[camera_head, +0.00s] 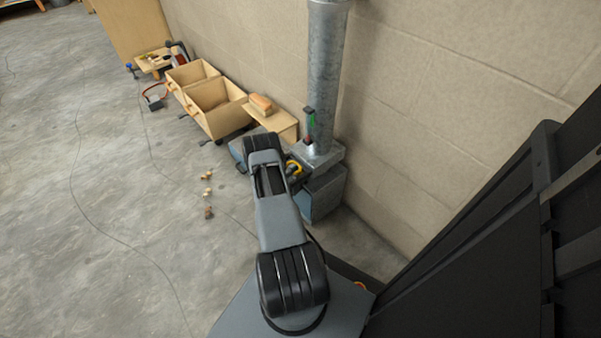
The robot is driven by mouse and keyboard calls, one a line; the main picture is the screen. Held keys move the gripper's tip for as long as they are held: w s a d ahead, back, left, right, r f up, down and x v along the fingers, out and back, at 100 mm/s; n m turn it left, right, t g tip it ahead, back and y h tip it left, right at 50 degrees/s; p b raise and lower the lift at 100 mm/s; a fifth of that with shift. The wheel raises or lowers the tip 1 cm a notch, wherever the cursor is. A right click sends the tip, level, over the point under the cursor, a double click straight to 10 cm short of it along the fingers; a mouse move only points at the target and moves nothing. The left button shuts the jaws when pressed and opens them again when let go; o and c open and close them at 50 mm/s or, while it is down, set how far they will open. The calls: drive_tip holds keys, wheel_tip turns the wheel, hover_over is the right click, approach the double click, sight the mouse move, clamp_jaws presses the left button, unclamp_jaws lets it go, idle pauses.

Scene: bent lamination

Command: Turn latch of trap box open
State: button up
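A grey metal box (322,190) stands on the floor against the wall, under a galvanized pipe (326,70); it looks like the trap box. My arm crosses in front of its left side. I cannot make out a latch on it. A small yellow and black piece (294,167) shows between my arm and the box; I cannot tell what it is. My gripper's fingers are not visible, hidden behind my arm.
Several small scraps (208,192) lie on the floor. Thin cables cross the floor. The left floor is mostly clear.

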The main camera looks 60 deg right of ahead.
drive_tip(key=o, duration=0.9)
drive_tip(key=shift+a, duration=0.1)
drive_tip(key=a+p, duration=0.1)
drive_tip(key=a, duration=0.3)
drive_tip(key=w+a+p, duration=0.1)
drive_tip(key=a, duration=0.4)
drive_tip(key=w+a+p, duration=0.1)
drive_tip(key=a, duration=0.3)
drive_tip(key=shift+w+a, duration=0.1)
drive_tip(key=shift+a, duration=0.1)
